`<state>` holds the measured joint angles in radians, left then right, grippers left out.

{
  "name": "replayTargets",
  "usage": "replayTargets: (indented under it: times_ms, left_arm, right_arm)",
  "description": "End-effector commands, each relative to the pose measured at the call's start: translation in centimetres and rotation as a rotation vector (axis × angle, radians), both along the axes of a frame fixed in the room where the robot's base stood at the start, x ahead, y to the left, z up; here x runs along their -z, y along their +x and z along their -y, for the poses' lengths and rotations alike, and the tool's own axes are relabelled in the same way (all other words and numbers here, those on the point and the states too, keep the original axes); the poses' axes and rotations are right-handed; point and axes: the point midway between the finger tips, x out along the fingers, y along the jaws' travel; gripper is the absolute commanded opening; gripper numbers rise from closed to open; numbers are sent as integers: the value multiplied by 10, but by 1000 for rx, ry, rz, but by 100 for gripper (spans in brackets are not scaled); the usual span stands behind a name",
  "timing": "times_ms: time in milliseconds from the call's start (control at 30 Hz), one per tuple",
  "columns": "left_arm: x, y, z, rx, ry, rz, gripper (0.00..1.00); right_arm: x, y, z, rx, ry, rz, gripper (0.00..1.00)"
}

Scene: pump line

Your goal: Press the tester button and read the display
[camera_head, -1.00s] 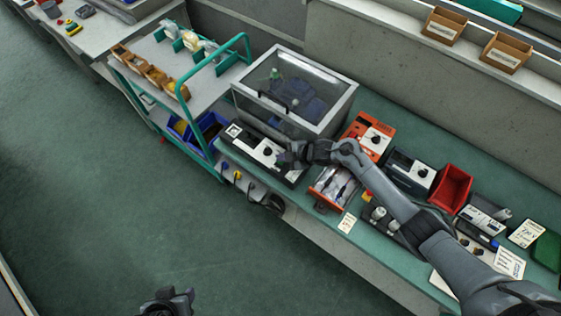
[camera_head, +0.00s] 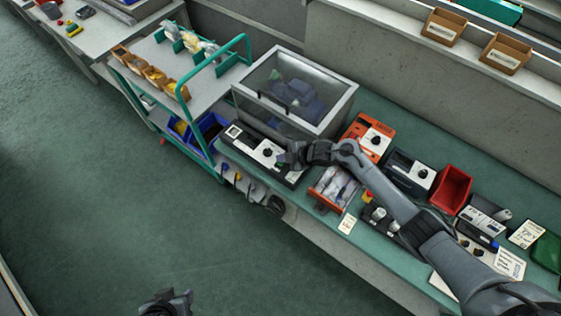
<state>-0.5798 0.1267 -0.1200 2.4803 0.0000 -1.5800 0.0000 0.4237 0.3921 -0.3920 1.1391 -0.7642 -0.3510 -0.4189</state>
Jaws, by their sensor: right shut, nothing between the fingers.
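The tester looks to be the long black box with a white front panel (camera_head: 264,152) at the bench edge, below the clear-lidded chamber (camera_head: 322,117). Its panel has a dark round knob or button and a small dark window at its left end; no reading can be made out at this size. My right gripper (camera_head: 287,157) is shut and empty, at the right part of this panel, and hides some of it. I cannot tell whether it touches the panel. My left gripper (camera_head: 168,302) is low at the bottom edge, over the floor, far from the bench; its jaws are unclear.
A teal-framed cart (camera_head: 214,176) stands left of the bench. Open floor lies in front.

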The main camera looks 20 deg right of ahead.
Motion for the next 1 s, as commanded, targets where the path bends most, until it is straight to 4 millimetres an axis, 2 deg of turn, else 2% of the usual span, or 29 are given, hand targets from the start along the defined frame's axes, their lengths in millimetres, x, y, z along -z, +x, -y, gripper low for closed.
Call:
replayTargets:
  times_ms: [733, 1000]
  left_arm:
    - [0, 0, 2, -6, -9, 0, 43]
    - [6, 0, 0, 0, 0, 0, 43]
  right_arm:
    - [0, 0, 0, 0, 0, 0, 0]
    - [7, 0, 0, -1, 0, -1, 0]
